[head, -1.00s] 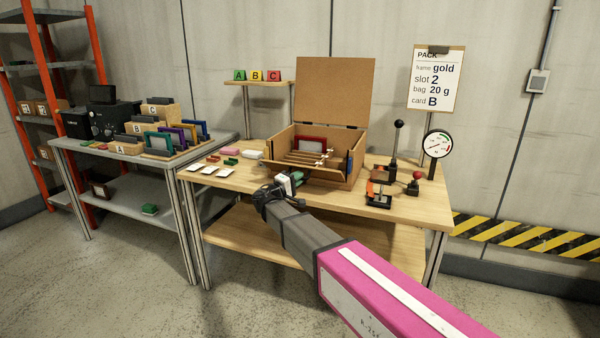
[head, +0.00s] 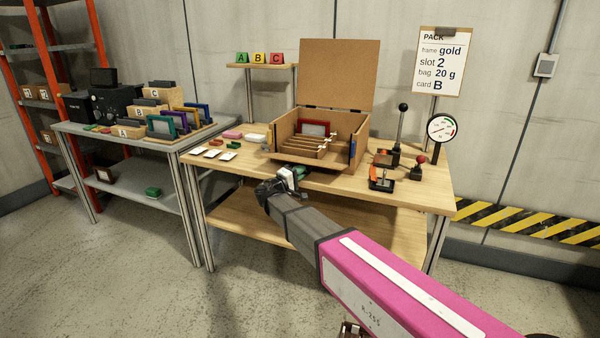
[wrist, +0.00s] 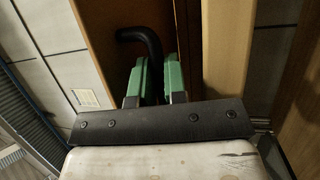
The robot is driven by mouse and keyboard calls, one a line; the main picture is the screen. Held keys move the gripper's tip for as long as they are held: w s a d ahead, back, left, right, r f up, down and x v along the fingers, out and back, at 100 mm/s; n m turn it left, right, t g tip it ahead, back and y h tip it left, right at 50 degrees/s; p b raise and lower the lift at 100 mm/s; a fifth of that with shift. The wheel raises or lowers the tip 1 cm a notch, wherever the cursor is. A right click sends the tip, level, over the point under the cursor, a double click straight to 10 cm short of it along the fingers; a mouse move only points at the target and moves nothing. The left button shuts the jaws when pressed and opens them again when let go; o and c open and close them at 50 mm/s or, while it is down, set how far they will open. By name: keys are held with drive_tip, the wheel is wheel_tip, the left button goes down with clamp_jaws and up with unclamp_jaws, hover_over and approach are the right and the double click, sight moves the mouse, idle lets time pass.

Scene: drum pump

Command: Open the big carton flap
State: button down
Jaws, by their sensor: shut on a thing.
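The open carton (head: 344,172) stands on the wooden workbench. Its big flap (head: 338,73) stands upright at the back, on dark hinges. Inside the carton are thin dividers and a red-edged frame (head: 315,128). My gripper (head: 296,173) is at the carton's lower front edge, partly hidden by my wrist. In the wrist view, its green fingers (wrist: 152,78) are shut on a black curved bar (wrist: 140,36), seemingly a handle. A brown cardboard-coloured surface (wrist: 100,35) lies beside it. What the bar is fixed to is not clear.
Right of the carton stand a black lever press (head: 400,130), a round gauge (head: 441,129) and a small black stand (head: 381,183). White cards (head: 213,153) lie to the left. A grey table (head: 150,195) with frames and lettered boxes is further left.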

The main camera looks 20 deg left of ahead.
drive_tip(key=c, duration=1.2)
unclamp_jaws()
drive_tip(key=v, duration=1)
drive_tip(key=shift+s+a, duration=0.2)
drive_tip(key=shift+s, duration=0.15)
